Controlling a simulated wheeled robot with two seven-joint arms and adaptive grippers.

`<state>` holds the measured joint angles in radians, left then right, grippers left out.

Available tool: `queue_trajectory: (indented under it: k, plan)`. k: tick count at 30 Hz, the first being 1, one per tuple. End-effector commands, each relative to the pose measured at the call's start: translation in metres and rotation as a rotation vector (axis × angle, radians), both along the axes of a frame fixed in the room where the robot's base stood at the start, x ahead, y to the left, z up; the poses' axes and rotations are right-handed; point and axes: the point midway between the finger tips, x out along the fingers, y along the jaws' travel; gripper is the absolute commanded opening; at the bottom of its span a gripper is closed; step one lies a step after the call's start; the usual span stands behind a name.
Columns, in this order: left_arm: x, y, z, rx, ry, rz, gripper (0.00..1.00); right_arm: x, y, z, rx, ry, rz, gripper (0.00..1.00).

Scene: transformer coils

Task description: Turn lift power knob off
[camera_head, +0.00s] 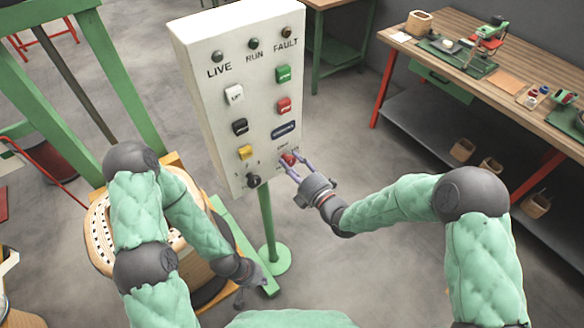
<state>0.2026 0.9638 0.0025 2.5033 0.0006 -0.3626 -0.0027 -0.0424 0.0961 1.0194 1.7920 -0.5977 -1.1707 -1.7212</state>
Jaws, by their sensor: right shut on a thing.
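A white control box (213,99) stands upright on a green post. My right gripper (287,160) is at its lower right, with its fingers on both sides of a red knob (289,158) and shut on it. The fingers partly hide the knob and the small label around it, so I cannot read its setting.
The box also carries push buttons, including green (283,74), red (284,105) and yellow (245,152). A large coil (103,235) stands at the left by a green frame (117,89). A workbench (520,62) with tools is at the right. Grey floor lies between.

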Motion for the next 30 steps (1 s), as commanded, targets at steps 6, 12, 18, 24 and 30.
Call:
queue_trajectory:
  k: [6,12,18,24,30]
  plan:
    - [0.0001,0.0,-0.0027,0.0,0.0,0.0,0.0,0.0001,-0.002,-0.0032,-0.017,-0.002,-0.006,0.08]
    - [0.0001,0.0,-0.0024,0.0,0.0,0.0,0.0,0.0004,-0.0022,-0.0026,-0.018,-0.003,-0.007,0.07]
    - [0.0,0.0,-0.0024,0.0,0.0,0.0,0.0,0.0006,-0.0022,-0.0021,-0.016,-0.005,-0.006,0.63]
    - [0.0,0.0,-0.0023,0.0,0.0,0.0,0.0,0.0004,-0.0013,-0.0007,-0.015,-0.008,-0.004,0.63]
    - [0.0001,0.0,-0.0023,0.0,0.0,0.0,0.0,-0.0023,-0.0036,0.0001,-0.014,-0.009,-0.004,0.63]
